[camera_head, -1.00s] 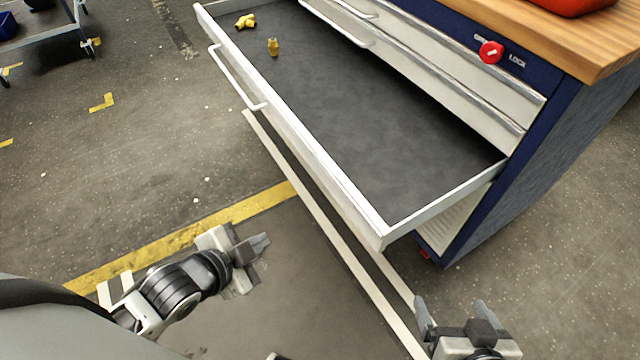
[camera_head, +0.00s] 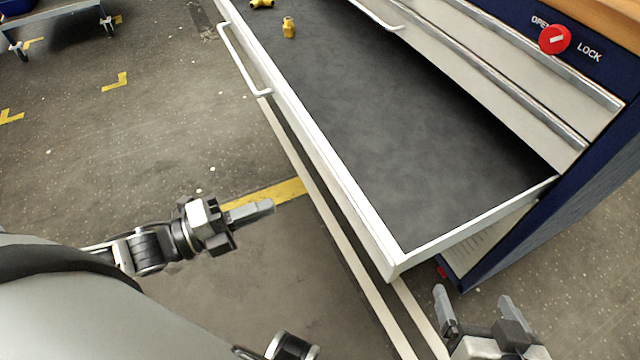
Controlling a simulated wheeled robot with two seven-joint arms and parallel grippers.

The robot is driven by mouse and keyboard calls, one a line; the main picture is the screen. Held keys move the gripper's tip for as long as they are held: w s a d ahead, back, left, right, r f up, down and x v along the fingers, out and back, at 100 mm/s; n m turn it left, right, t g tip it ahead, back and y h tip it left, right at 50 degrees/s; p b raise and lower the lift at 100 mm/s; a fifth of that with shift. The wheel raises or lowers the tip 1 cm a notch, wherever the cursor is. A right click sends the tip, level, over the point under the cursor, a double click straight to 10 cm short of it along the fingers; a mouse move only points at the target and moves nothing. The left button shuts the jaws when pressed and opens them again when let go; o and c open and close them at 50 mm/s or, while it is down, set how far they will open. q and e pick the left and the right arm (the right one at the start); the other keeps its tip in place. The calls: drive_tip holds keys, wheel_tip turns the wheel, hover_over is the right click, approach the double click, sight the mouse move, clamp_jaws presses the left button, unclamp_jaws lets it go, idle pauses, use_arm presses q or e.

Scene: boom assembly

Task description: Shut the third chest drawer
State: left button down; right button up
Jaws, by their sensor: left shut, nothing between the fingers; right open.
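The third chest drawer (camera_head: 330,162) is pulled far out of the blue chest (camera_head: 590,200), with its white front facing left and a handle (camera_head: 242,62) near its far end. Its dark bottom holds a small brass fitting (camera_head: 289,27) and a yellow fitting (camera_head: 262,3), partly cut off by the top edge. My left gripper (camera_head: 266,209) is shut and empty, left of the drawer front and apart from it. My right gripper (camera_head: 474,306) is open and empty, just below the drawer's near corner, beside the chest.
The drawers above (camera_head: 480,60) appear closed. A red lock knob (camera_head: 555,39) is on the chest's frame. A wheeled cart (camera_head: 55,20) stands at the upper left. The floor left of the drawer is clear, with yellow markings (camera_head: 115,82).

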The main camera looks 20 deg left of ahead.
sight(334, 180)
use_arm(q)
drive_tip(key=b+x, duration=0.1)
drive_tip(key=x, duration=0.9)
drive_tip(key=shift+w+d, duration=0.35)
drive_tip(key=shift+w, duration=0.15)
drive_tip(key=shift+w, duration=0.1)
